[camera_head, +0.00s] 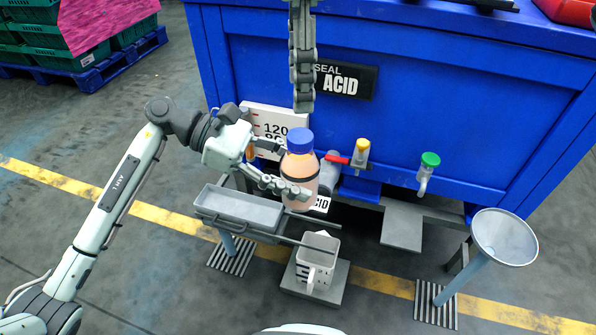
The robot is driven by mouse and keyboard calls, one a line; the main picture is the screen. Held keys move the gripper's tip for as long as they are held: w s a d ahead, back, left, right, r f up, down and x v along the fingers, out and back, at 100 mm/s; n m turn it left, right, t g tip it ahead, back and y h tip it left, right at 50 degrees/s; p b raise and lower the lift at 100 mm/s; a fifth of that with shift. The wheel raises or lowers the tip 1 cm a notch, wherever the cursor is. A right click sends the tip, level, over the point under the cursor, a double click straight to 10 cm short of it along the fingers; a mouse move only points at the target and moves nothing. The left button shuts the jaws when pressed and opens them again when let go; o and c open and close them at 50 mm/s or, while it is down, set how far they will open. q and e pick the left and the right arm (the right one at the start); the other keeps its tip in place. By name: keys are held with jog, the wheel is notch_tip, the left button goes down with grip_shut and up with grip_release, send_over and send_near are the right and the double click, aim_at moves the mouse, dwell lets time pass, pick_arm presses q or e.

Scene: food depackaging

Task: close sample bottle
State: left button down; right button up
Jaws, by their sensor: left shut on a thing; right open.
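The sample bottle (300,175) is upright, with peach-coloured contents and a dark band near its shoulder. A blue cap (300,140) sits on its mouth; I cannot tell how tightly it is screwed down. My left gripper (291,170) is shut on the bottle's body from the left and holds it in front of the blue tank. My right gripper (303,103) points down from the top edge, above the cap and apart from it. It is open and empty; its fingers overlap, so the gap between them is hidden.
A grey tray (241,209) is below left of the bottle. A white jug (318,258) stands on a low platform below. Red, yellow (362,147) and green (429,160) valves line the blue tank (460,80). A funnel (504,237) stands at right.

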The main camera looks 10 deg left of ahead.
aim_at(301, 135)
notch_tip(301, 135, down, 8)
jog(key=shift+f, duration=0.1)
dwell(0.4)
grip_shut()
jog(key=shift+o, duration=0.6)
grip_release()
notch_tip(301, 135, up, 12)
dwell(0.5)
